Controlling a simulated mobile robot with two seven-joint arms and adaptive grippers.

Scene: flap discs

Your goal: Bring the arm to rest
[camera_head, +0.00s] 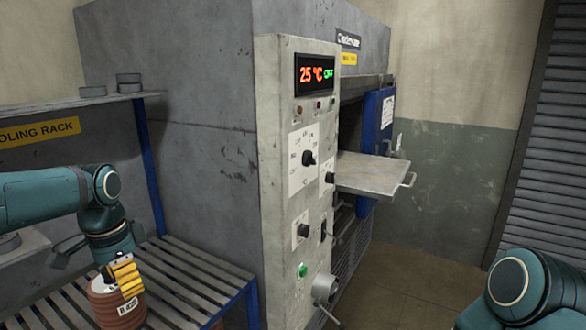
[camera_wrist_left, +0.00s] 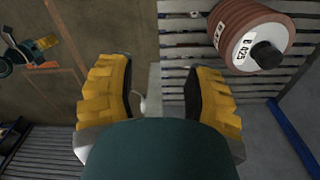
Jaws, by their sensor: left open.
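My left gripper (camera_head: 124,272) is at the lower left of the head view, its yellow fingers overlapping the top of a reddish-brown stack of discs (camera_head: 118,307) with a white label. In the left wrist view my left gripper (camera_wrist_left: 158,90) has its fingers wide apart with nothing between them. There the disc stack (camera_wrist_left: 230,22), with a dark central knob, lies outside the fingers at upper right. My right arm (camera_head: 520,285) shows at the lower right of the head view. A small yellow-fingered gripper, apparently my right one (camera_wrist_left: 40,45), shows at the left wrist view's upper left; its jaw state is unclear.
A slatted metal bench (camera_head: 185,275) lies under the stack. A large grey oven (camera_head: 195,130) reads 25 °C OFF; its blue door (camera_head: 378,120) is open and a metal shelf (camera_head: 370,172) juts out. A cooling rack (camera_head: 75,100) with discs stands at left.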

